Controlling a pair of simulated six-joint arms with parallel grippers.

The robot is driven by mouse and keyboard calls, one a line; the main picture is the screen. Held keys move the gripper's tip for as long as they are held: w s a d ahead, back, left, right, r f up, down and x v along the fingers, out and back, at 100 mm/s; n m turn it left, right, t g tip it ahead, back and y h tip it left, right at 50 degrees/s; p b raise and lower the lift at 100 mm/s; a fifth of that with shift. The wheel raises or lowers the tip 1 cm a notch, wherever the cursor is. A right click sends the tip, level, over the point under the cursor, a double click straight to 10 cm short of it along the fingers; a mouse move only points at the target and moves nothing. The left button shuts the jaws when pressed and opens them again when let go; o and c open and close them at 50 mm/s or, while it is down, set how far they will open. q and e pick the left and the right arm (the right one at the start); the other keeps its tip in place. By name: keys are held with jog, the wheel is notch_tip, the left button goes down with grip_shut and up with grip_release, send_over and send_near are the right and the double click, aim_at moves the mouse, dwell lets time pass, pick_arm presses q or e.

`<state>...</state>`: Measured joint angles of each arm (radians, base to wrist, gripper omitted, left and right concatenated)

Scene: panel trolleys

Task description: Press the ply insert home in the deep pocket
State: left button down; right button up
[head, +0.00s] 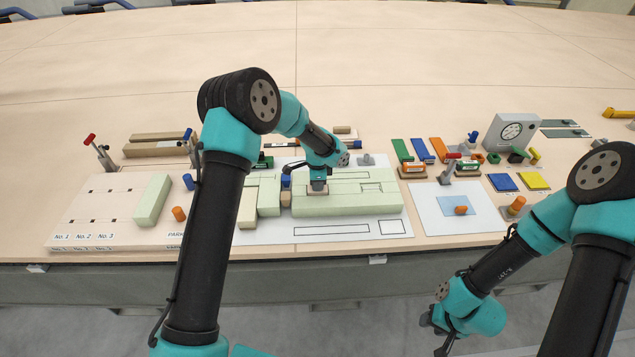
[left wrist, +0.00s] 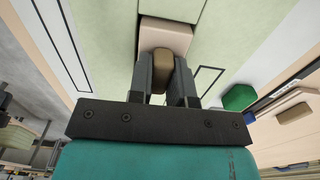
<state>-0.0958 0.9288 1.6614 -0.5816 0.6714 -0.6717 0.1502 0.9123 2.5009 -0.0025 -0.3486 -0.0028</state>
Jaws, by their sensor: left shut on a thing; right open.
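The pale green panel (head: 365,203) lies on the white sheet at the table's middle and shows a dark rectangular outline at its right part. My left gripper (head: 318,187) is over its left part, pointing down. In the left wrist view my left gripper (left wrist: 165,85) is shut on a brown rounded piece (left wrist: 162,62). A pinkish tan block (left wrist: 165,35) lies just under it, against the green surface; I cannot tell whether the two are one piece, which of them is the ply insert, or how deep the block sits. My right gripper (head: 433,330) is open and empty, in front of the table.
Pale green strips (head: 268,196) and a small tan block (head: 286,199) lie left of my left gripper. A board with a green bar (head: 152,199) is at the left. The table's far part is clear.

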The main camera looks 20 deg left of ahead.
pick_arm(q)
jog(key=shift+f, duration=0.6)
jog(key=c, duration=1)
grip_release()
jog(key=shift+r, duration=0.1)
jog(key=shift+r, duration=4)
